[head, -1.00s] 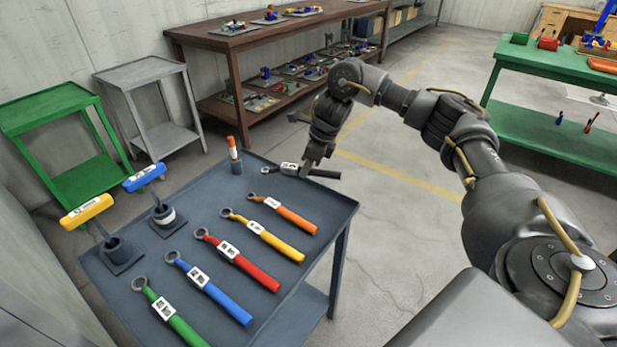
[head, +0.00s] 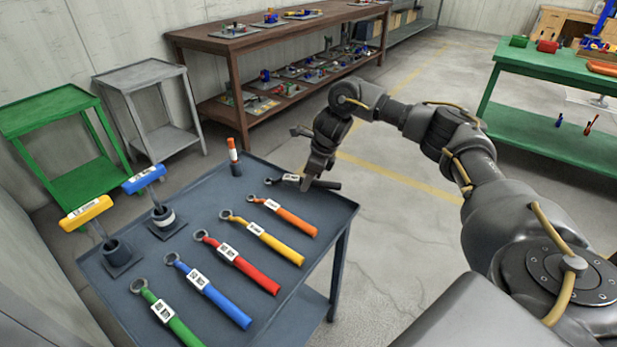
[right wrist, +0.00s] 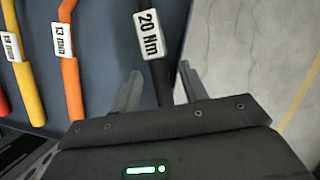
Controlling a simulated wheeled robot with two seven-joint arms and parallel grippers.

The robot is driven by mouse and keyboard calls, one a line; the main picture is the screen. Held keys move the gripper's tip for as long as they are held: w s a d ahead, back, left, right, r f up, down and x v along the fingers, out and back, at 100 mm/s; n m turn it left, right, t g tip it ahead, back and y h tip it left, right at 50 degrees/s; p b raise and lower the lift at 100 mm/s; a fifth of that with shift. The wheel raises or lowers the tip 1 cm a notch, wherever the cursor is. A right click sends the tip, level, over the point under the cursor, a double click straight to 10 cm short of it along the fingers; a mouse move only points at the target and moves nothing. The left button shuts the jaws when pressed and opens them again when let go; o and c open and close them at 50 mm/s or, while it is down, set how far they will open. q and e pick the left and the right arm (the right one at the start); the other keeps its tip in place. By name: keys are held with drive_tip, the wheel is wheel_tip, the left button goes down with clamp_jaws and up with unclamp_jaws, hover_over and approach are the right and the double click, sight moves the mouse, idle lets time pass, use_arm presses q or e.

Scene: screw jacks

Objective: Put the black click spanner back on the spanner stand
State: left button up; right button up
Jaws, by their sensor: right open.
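The black click spanner (head: 322,183) lies at the far end of the row on the dark blue-grey spanner stand (head: 190,290). Its ring end points left and its handle reaches the stand's right edge. My right gripper (head: 305,186) is down over its middle and hides part of it. In the right wrist view the black spanner (right wrist: 155,65) carries a white "20 Nm" label, and its handle runs between the two open fingers of the gripper (right wrist: 160,88). My left gripper is not in view.
Orange (head: 290,219), yellow (head: 270,240), red (head: 240,262), blue (head: 213,291) and green (head: 172,319) spanners lie beside it. Floor right of the stand is clear.

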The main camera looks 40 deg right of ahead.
drive_tip(key=v, duration=0.5)
drive_tip(key=shift+w+r+p, duration=0.1)
drive_tip(key=shift+p, duration=0.3)
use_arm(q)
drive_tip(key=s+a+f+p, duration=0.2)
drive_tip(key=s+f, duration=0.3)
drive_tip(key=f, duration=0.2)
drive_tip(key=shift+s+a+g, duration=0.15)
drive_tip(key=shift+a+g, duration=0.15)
use_arm(e)
drive_tip(key=v, duration=0.7)
